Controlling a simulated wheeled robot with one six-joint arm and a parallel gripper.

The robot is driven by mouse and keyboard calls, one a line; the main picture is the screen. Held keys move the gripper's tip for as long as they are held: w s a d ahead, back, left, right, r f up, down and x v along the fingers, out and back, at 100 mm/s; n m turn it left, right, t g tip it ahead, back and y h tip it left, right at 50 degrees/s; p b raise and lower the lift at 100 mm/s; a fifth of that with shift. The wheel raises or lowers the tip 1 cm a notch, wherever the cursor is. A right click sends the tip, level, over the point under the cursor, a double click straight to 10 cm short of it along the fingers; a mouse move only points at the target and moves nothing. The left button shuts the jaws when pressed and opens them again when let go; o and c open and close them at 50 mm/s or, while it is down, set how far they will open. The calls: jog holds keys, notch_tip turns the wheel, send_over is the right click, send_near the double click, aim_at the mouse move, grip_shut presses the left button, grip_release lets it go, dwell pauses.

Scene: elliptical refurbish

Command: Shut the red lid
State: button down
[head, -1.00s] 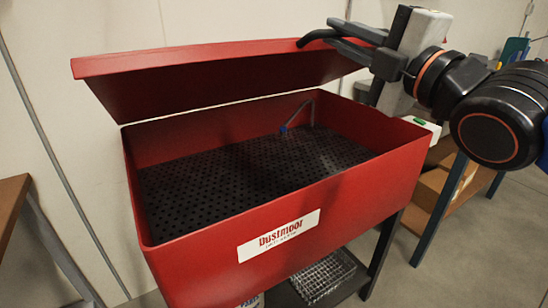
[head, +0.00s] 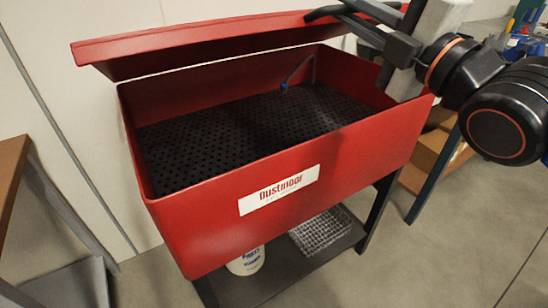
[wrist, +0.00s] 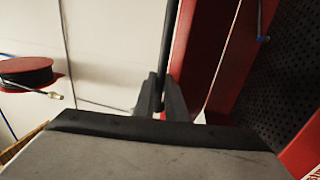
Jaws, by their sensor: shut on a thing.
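The red lid (head: 200,46) stands part open above the red basin, tilted, with its front lip raised and its dark underside facing the opening. In the wrist view my gripper (wrist: 163,98) shows dark fingers against the red lid (wrist: 188,55); the exact contact is hard to see. The red basin (head: 200,230) has a white Dustmoor label and a black perforated floor (head: 230,125).
A bent spout (head: 302,68) with a blue tip stands in the basin's back right. A shelf below holds a wire basket (head: 318,230) and a white container (head: 246,262). A wooden bench (head: 12,165) is at left, cardboard boxes (head: 432,155) at right. Floor at front right is clear.

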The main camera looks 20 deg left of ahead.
notch_tip(320, 180, down, 10)
jog(key=s+d, duration=0.2)
jog(key=shift+d, duration=0.25)
dwell(0.6)
